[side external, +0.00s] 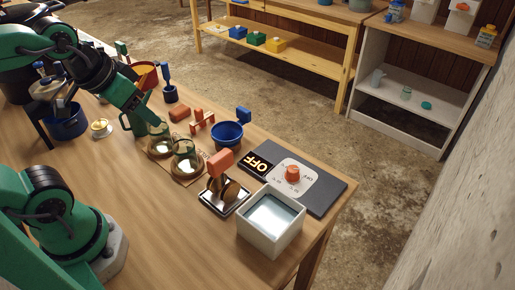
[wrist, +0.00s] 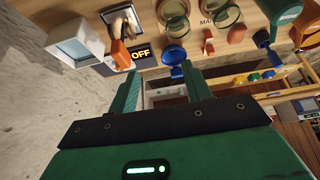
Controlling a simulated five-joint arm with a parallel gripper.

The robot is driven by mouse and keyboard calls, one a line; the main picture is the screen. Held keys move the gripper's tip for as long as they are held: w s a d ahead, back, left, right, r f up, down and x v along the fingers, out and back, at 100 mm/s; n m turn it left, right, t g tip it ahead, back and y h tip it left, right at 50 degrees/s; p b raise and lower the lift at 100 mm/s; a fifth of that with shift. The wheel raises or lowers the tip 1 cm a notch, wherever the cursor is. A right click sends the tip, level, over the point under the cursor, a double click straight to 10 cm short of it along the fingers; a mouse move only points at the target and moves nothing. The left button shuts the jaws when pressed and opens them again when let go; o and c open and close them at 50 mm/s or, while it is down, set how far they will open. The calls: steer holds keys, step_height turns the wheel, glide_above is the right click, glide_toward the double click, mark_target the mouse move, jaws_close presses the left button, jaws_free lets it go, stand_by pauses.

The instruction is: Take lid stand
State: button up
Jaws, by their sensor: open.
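The lid stand (side external: 219,178) has an orange grip on top and round gold-brown lids at its base. It stands on a small dark tray (side external: 211,206) near the front right of the table. In the wrist view the lid stand's orange grip (wrist: 121,53) is at the upper left, beyond and left of my fingers. My gripper (wrist: 163,84) is open, with nothing between its two green fingers. In the side view my gripper (side external: 153,120) is above the table by the glass jars, back and left of the lid stand and apart from it.
A white water basin (side external: 271,224) and a dark panel with an orange knob (side external: 292,173) and OFF display (side external: 257,164) stand close to the lid stand. The front table is clear.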

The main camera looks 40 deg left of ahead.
steer(key=g, duration=0.5)
glide_above(220, 155)
steer(key=a, duration=0.1)
steer(key=f, duration=0.6)
steer(key=shift+s+f, duration=0.25)
steer(key=shift+w+d+f+g, duration=0.3)
steer(key=shift+d+f, duration=0.2)
steer(key=shift+f, duration=1.3)
steer(key=shift+f, duration=2.6)
